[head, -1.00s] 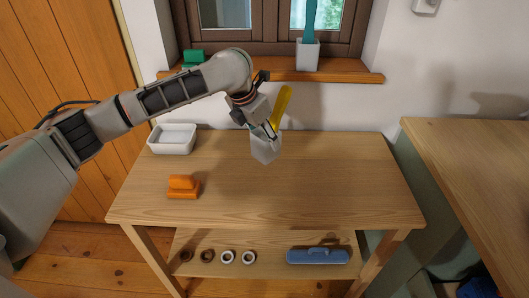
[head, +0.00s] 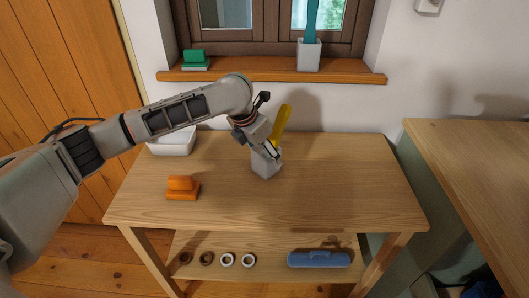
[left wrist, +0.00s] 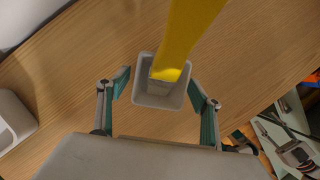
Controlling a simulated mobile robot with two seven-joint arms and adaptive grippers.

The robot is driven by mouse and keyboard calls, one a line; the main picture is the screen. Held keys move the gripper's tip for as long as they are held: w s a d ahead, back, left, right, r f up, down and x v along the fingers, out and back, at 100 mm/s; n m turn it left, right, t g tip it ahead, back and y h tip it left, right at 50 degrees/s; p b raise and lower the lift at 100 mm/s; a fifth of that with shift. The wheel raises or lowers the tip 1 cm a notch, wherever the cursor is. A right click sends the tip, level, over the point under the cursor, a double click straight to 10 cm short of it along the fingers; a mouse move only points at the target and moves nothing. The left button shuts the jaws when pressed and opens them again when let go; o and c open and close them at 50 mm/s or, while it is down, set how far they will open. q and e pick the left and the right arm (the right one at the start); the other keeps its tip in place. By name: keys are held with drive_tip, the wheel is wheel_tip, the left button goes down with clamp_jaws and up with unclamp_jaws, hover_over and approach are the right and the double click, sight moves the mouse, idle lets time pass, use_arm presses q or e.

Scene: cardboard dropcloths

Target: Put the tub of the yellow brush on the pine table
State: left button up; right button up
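The light grey tub (head: 265,167) is over the middle of the pine table (head: 335,185), low at its top or touching it; I cannot tell which. The yellow brush (head: 282,122) stands in the tub, its handle leaning up and to the right. The left wrist view looks down into the tub (left wrist: 160,98) with the brush (left wrist: 185,35) inside. The fingers also show in the left wrist view (left wrist: 160,88).
A white tray (head: 172,146) and an orange brush (head: 182,188) are on the table's left part. The right part is clear. The windowsill (head: 250,75) holds a green brush (head: 195,58) and a tub with a teal brush (head: 309,55). A blue case (head: 319,259) lies on the lower shelf.

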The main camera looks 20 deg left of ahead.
use_arm(q)
drive_tip(key=shift+r, duration=0.1)
use_arm(e)
drive_tip(key=shift+s+f, duration=0.2)
drive_tip(key=shift+f, duration=0.05)
use_arm(q)
drive_tip(key=shift+r, duration=0.35)
drive_tip(key=p+v, duration=0.3)
drive_tip(key=v, duration=0.8)
drive_tip(key=shift+s, duration=0.2)
use_arm(e)
drive_tip(key=shift+s+a+r, duration=0.1)
drive_tip(key=shift+a+r, duration=0.1)
drive_tip(key=shift+r, duration=0.35)
drive_tip(key=shift+s+a+r, duration=0.1)
drive_tip(key=shift+a+r, duration=0.1)
drive_tip(key=shift+r, duration=0.35)
use_arm(q)
drive_tip(key=shift+r, duration=0.15)
use_arm(e)
drive_tip(key=shift+w+r, duration=0.1)
drive_tip(key=shift+w, duration=0.05)
